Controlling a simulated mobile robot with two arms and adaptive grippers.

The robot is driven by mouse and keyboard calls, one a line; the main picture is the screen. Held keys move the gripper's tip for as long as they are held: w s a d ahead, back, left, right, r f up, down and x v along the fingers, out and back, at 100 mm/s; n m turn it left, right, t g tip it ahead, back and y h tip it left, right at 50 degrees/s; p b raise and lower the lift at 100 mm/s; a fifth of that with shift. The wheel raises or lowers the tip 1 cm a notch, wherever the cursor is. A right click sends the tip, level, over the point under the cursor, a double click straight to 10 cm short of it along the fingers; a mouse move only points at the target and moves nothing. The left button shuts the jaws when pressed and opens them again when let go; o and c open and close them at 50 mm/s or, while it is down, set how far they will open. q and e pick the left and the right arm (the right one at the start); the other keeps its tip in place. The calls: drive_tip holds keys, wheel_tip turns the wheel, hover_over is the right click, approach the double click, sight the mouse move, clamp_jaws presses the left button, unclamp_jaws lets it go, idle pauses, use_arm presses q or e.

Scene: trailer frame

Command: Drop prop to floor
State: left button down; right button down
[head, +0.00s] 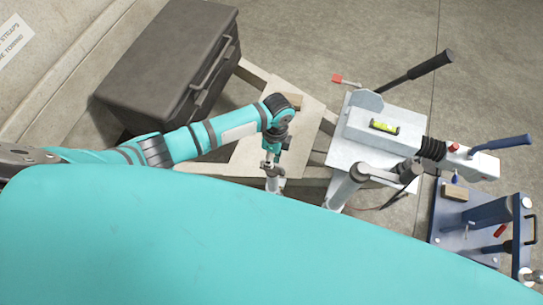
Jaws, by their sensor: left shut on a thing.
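My left gripper (272,164) points down at the end of the teal arm, just left of the trailer's coupling. It is shut on the top of a pale grey metal piece (274,184), which looks like the prop. The piece's lower part is hidden behind my teal body, so I cannot tell whether its end touches the floor (300,40). My right gripper is not in view.
A dark toolbox (165,65) stands at the upper left. The grey trailer coupling (385,130) carries a small yellow-green spirit level (384,127) and levers. A grey post (345,187) stands close right of the gripper. A blue stand (470,215) is at right.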

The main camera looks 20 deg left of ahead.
use_arm(q)
wheel_tip(320, 180, down, 3)
drive_tip(key=shift+f+b, duration=0.1)
drive_tip(key=shift+b, duration=0.35)
drive_tip(key=shift+r, duration=0.2)
drive_tip(key=c, duration=1.4)
unclamp_jaws()
drive_tip(key=r, duration=0.4)
drive_tip(key=w+r, duration=0.1)
drive_tip(key=r, duration=0.2)
drive_tip(key=w+r, duration=0.1)
drive_tip(key=r, duration=0.3)
drive_tip(key=shift+w+d+r, duration=0.1)
drive_tip(key=shift+w+r, duration=0.1)
drive_tip(key=shift+r, duration=0.15)
